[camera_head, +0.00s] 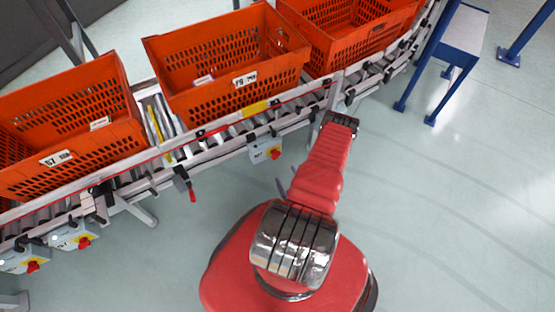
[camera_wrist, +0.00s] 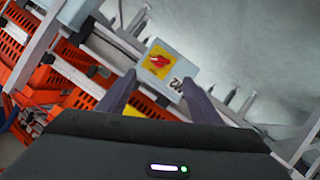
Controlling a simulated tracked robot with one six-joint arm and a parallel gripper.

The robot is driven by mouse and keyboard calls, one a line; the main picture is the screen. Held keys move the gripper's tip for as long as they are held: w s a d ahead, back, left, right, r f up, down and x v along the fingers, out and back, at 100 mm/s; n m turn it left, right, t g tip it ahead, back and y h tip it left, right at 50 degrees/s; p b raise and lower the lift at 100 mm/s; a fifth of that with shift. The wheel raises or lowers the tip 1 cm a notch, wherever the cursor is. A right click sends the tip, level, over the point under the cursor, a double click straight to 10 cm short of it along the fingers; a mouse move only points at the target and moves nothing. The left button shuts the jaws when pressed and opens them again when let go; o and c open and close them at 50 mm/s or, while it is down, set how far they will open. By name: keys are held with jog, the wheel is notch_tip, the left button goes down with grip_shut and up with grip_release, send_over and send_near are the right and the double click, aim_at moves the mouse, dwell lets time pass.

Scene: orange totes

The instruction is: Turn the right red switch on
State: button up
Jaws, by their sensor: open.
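The right red switch (camera_head: 276,154) is a red knob on a grey box (camera_head: 258,151) fixed to the conveyor's front side. In the wrist view, the red switch (camera_wrist: 158,61) sits on a yellow plate on its pale grey box (camera_wrist: 184,68). My gripper (camera_wrist: 157,80) is open and empty, its two dark fingers pointing toward this box. The switch shows beyond the gap between the fingertips. I cannot tell whether they touch the box. In the head view my red arm covers most of the gripper. The knob's on or off position is not clear.
Two more grey boxes with red switches (camera_head: 84,243) (camera_head: 33,266) hang at the lower left. Orange totes (camera_head: 232,95) stand on the roller conveyor (camera_head: 210,135). A red-tipped lever (camera_head: 192,195) hangs below its edge. A blue-legged stand (camera_head: 440,85) is at the upper right.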

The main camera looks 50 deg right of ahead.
aim_at(275, 154)
jog(key=x, duration=1.3)
jog(key=shift+w+d, duration=0.2)
jog(key=shift+w, duration=0.05)
jog(key=shift+f, duration=0.15)
jog(key=shift+c, duration=0.3)
jog(key=c, duration=0.9)
jog(key=shift+a, duration=0.2)
jog(key=shift+c, duration=0.5)
jog(key=shift+d, duration=0.1)
